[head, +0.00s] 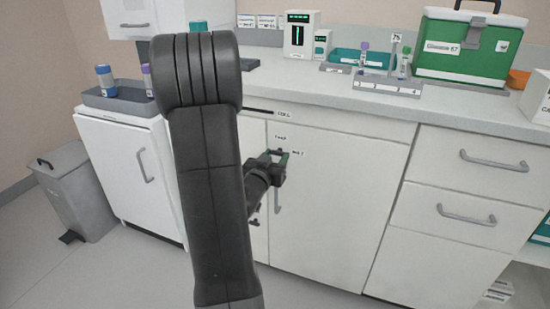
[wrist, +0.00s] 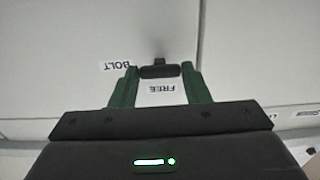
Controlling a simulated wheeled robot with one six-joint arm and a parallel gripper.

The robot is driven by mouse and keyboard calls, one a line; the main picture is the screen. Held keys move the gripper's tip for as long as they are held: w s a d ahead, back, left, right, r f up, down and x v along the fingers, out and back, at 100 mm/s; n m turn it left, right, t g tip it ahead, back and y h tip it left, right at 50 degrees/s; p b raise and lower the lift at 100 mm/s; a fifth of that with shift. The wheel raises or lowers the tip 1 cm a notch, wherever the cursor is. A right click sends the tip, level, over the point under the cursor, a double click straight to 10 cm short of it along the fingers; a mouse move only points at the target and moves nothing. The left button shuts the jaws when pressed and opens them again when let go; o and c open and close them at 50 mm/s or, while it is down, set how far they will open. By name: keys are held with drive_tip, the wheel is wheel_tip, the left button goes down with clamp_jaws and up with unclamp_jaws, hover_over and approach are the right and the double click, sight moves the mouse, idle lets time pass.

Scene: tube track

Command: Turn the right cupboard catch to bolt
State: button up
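The right cupboard catch (wrist: 160,71) is a small dark piece on the pale cupboard front, seen between my fingertips in the wrist view. The FREE label (wrist: 160,88) shows upside down between my fingers, and the BOLT label (wrist: 115,66) lies to their left. My gripper (wrist: 160,69) has green fingers spread to the catch's width, and both fingertips appear to meet its sides. In the head view my gripper (head: 281,157) is at the cupboard door, just below the FREE label (head: 280,137) and left of the BOLT label (head: 298,153). It hides the catch there.
The cupboard door (head: 330,200) is closed and has a vertical handle (head: 278,200) below my gripper. Drawers (head: 465,190) stand to the right. The worktop (head: 340,98) above carries a green case (head: 462,45) and a tube rack (head: 388,86). A grey bin (head: 75,190) stands at the left.

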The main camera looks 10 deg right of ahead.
drive_tip(key=o, duration=0.4)
drive_tip(key=shift+a, duration=0.1)
drive_tip(key=p+v, duration=0.1)
drive_tip(key=v, duration=1.2)
drive_tip(key=shift+s+a+p, duration=0.2)
drive_tip(key=shift+s+p, duration=0.15)
drive_tip(key=shift+p, duration=0.05)
drive_tip(key=shift+w, duration=0.1)
drive_tip(key=b+x, duration=0.1)
drive_tip(key=x, duration=1.2)
drive_tip(key=shift+w+d+b, duration=0.3)
drive_tip(key=shift+b, duration=0.1)
